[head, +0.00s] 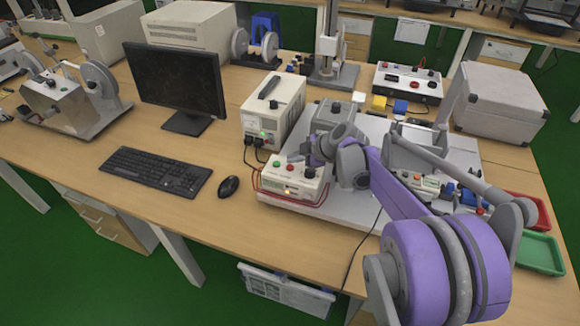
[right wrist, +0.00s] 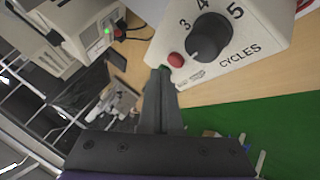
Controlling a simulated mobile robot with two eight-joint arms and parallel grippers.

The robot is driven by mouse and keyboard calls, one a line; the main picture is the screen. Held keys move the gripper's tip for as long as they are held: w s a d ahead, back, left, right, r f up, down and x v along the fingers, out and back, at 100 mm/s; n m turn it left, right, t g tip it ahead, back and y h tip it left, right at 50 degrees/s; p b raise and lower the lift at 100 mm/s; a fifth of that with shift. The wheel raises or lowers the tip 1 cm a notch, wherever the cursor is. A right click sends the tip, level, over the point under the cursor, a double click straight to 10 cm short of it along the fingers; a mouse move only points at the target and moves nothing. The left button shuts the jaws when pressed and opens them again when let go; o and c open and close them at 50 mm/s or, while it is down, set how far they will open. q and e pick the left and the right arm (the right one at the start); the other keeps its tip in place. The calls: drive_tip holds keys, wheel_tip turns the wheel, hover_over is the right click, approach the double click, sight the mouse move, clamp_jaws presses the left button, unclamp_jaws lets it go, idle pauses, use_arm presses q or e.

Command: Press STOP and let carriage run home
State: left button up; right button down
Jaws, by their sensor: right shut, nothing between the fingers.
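The control box (head: 295,185) is white, with a green button, a red button and a black knob on top. In the right wrist view, the red button (right wrist: 177,59) sits beside the knob (right wrist: 210,37), which has numbers around it and the word CYCLES. No STOP label is legible. The green button (right wrist: 163,68) is partly hidden behind my fingertips. My right gripper (right wrist: 163,72) is shut and empty, its tips close to the green and red buttons; contact is unclear. It also shows over the box in the head view (head: 293,158). The carriage is not clearly identifiable behind my arm. My left gripper is out of view.
A white power unit (head: 272,105) with a lit green light stands behind the box. Red wires loop around the box's front. A keyboard (head: 155,172) and mouse (head: 228,186) lie to the left. Red and green trays (head: 541,253) are at the right edge.

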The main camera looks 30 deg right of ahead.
drive_tip(key=shift+f, duration=0.4)
drive_tip(key=shift+f+b, duration=0.35)
drive_tip(key=shift+f, duration=0.05)
idle(0.6)
idle(0.4)
drive_tip(key=shift+r+p, duration=0.65)
drive_tip(key=shift+r, duration=0.15)
drive_tip(key=shift+r+p, duration=1.8)
drive_tip(key=shift+r, duration=0.8)
drive_tip(key=shift+f, duration=0.1)
